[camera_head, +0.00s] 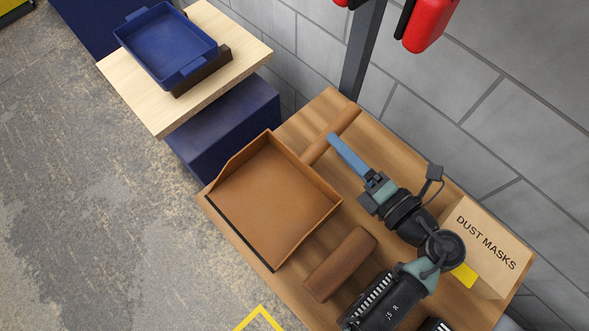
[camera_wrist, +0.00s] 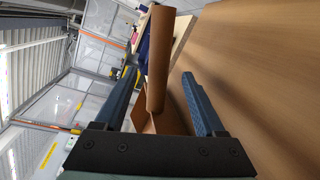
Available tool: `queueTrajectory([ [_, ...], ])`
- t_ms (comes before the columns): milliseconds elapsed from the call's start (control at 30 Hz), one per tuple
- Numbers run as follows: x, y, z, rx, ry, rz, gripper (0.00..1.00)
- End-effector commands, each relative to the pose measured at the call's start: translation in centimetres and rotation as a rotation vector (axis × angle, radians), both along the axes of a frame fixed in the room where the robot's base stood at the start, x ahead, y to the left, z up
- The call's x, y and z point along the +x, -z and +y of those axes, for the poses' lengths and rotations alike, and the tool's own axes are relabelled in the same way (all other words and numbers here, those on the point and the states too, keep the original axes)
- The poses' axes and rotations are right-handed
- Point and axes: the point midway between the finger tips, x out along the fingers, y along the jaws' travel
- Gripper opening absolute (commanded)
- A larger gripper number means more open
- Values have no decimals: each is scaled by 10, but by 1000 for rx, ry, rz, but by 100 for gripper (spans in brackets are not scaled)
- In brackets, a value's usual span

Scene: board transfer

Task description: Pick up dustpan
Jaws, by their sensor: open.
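The brown dustpan (camera_head: 272,200) lies on the wooden table, its open tray toward the left front edge and its handle (camera_head: 318,148) pointing up and right toward the wall. My gripper (camera_head: 334,138) is open, with its blue fingers close to the handle. In the wrist view, the handle (camera_wrist: 159,50) shows between the two spread fingers of my gripper (camera_wrist: 159,76), with a visible gap on each side. Part of the dustpan's tray (camera_wrist: 172,115) shows below the handle there. I cannot tell how deep the handle sits between the fingers.
A "DUST MASKS" box (camera_head: 487,245) stands at the right. A blue tray (camera_head: 165,45) rests on a dark brown block on a pale board (camera_head: 150,108) at upper left. A grey wall borders the table.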

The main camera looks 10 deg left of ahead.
Motion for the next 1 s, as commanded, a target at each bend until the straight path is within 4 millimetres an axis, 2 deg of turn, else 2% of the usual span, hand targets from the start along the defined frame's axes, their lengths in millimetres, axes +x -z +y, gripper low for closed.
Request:
queueTrajectory([
  [233,24,3,28,1,-4,0,72],
  [567,30,6,33,1,-1,0,72],
  [900,30,5,32,1,-1,0,11],
  [967,30,5,32,1,-1,0,0],
  [1000,30,5,32,1,-1,0,0],
])
